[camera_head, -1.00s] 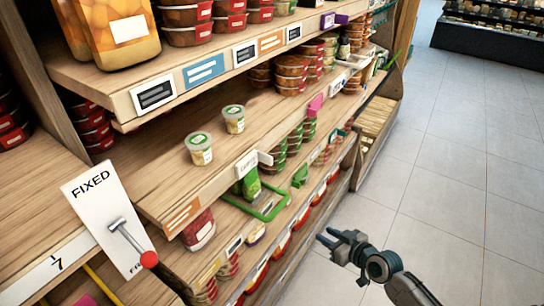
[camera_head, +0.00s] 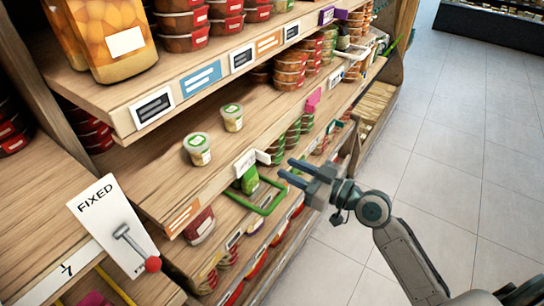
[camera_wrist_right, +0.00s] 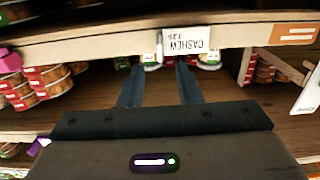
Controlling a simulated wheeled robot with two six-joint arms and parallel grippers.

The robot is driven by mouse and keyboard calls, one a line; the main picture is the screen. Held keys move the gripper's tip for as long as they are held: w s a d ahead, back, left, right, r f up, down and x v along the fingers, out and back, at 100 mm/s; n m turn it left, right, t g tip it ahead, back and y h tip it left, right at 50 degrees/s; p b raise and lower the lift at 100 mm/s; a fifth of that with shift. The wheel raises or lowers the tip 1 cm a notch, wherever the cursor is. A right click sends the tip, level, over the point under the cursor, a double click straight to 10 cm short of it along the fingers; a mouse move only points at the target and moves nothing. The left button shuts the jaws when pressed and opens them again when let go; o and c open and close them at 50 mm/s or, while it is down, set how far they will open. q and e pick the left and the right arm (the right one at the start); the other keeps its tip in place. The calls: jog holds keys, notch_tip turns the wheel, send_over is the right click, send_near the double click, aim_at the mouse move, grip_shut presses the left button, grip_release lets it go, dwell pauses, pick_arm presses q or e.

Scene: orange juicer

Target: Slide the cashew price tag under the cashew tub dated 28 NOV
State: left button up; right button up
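The cashew price tag (camera_head: 246,163) is a white label on the front edge of the middle shelf. In the right wrist view the tag (camera_wrist_right: 186,41) reads CASHEW upside down, just beyond my fingertips. Two small tubs with green lids stand on that shelf, a nearer tub (camera_head: 198,150) and a farther tub (camera_head: 232,118). Their dates are too small to read. In the right wrist view they are mostly hidden behind the shelf edge and tag. My right gripper (camera_head: 286,168) is open and empty, in front of the shelf near the tag. My left gripper is out of view.
A white FIXED sign (camera_head: 112,225) with a red-knobbed lever stands at the left. A pink tag (camera_head: 313,100) sticks out farther along the shelf edge. A green frame (camera_head: 262,200) juts out below. The shelf around the tubs is bare, and the aisle floor is open.

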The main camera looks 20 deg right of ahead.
aim_at(270, 160)
jog(key=p+x, duration=0.1)
jog(key=x, duration=0.3)
jog(key=shift+w+a+r+p, duration=0.1)
jog(key=shift+w+a+p, duration=0.1)
jog(key=shift+p, duration=0.15)
jog(key=shift+x, duration=0.8)
grip_shut()
